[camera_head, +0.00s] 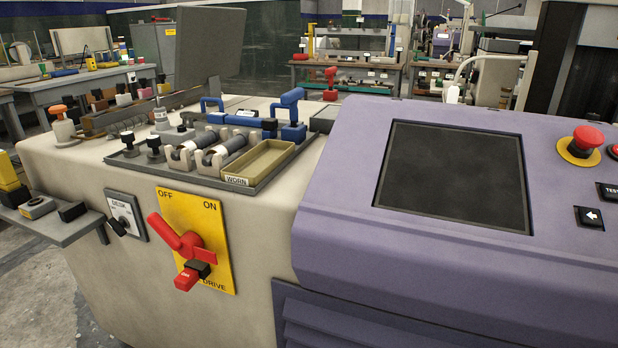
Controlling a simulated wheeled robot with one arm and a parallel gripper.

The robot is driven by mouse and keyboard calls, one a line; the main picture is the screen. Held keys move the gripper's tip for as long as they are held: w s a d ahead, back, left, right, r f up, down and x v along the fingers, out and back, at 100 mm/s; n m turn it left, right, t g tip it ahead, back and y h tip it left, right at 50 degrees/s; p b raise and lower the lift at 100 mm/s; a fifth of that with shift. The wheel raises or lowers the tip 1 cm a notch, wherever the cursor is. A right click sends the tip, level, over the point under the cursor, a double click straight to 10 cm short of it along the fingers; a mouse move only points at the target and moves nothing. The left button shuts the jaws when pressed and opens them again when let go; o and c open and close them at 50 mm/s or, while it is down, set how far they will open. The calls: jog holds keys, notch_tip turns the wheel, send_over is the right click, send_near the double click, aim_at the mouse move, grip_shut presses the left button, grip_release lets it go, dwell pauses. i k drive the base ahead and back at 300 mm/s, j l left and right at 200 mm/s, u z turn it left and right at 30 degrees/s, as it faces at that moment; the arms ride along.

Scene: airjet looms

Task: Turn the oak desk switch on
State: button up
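No oak desk is recognisable in the head view, and I cannot tell which switch belongs to one. A small switch on a grey-white plate (126,214) sits on the left front of the cream machine; its label is too small to read surely, and a dark knob or lever sticks out at its lower side. To its right is a large red rotary handle (178,236) on a yellow plate (217,262) marked OFF, ON and DRIVE. The handle's long arm points up-left towards OFF. A red and black piece hangs at its lower end. My gripper is not in view.
A purple console (320,220) with a dark screen (455,176) and a red stop button (586,138) fills the right. A tool tray (240,183) lies on the cream machine. A grey shelf (60,225) juts out left. Benches (345,78) stand behind.

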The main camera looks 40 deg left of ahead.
aim_at(118, 226)
jog(key=u, duration=2.7)
